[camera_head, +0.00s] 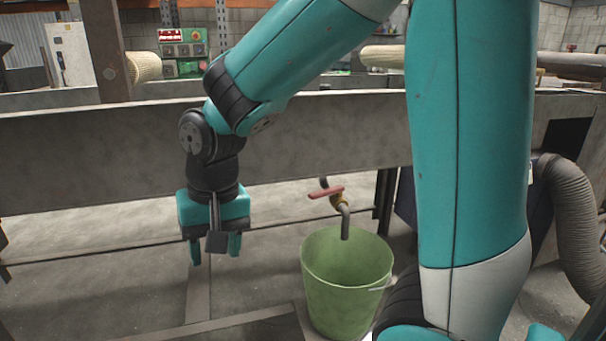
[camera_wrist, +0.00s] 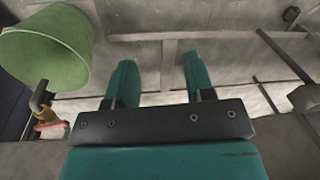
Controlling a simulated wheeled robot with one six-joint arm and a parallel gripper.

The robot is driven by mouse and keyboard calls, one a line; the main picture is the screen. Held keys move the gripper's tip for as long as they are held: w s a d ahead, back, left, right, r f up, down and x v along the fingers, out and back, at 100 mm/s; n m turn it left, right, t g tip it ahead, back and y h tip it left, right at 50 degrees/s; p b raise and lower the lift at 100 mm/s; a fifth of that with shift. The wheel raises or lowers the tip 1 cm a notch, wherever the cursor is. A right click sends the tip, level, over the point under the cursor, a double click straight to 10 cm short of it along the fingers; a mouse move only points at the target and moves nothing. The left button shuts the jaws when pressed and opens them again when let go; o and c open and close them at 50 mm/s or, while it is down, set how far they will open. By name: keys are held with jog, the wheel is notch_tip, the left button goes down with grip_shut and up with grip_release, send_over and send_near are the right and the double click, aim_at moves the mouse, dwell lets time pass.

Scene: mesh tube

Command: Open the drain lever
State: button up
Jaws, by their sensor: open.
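The drain lever is a red handle (camera_head: 326,192) on a brass valve with a bent grey spout (camera_head: 345,222). It sits above the green bucket (camera_head: 345,290), with the spout's end over the bucket's opening. My gripper (camera_head: 216,256) hangs pointing down to the left of the lever, apart from it, with its teal fingers spread and nothing between them. In the wrist view my gripper (camera_wrist: 156,80) shows two separated fingers. The red lever (camera_wrist: 50,126) and the bucket (camera_wrist: 50,48) lie at the left of that view.
A long grey metal trough (camera_head: 100,150) runs across behind my gripper. A dark table leg (camera_head: 384,200) stands right of the valve. A ribbed hose (camera_head: 575,220) hangs at far right. Metal floor bars (camera_head: 200,300) lie below my gripper. The space between gripper and lever looks clear.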

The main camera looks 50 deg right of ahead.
jog(key=w+d+r+m+h+p, duration=0.2)
jog(key=w+d+m+h+p, duration=0.15)
jog(key=w+d+m, duration=0.55)
jog(key=m+g+h+p, duration=0.2)
jog(key=m+p, duration=0.1)
jog(key=m, duration=0.6)
send_over(318, 192)
jog(key=a, duration=0.3)
notch_tip(318, 192, down, 2)
jog(key=f, duration=0.1)
jog(key=d+f, duration=0.1)
jog(key=f, duration=0.2)
jog(key=shift+w+d+b, duration=0.15)
jog(key=shift+d+b, duration=0.25)
jog(key=shift+d+f, duration=0.25)
jog(key=shift+f, duration=0.3)
grip_shut()
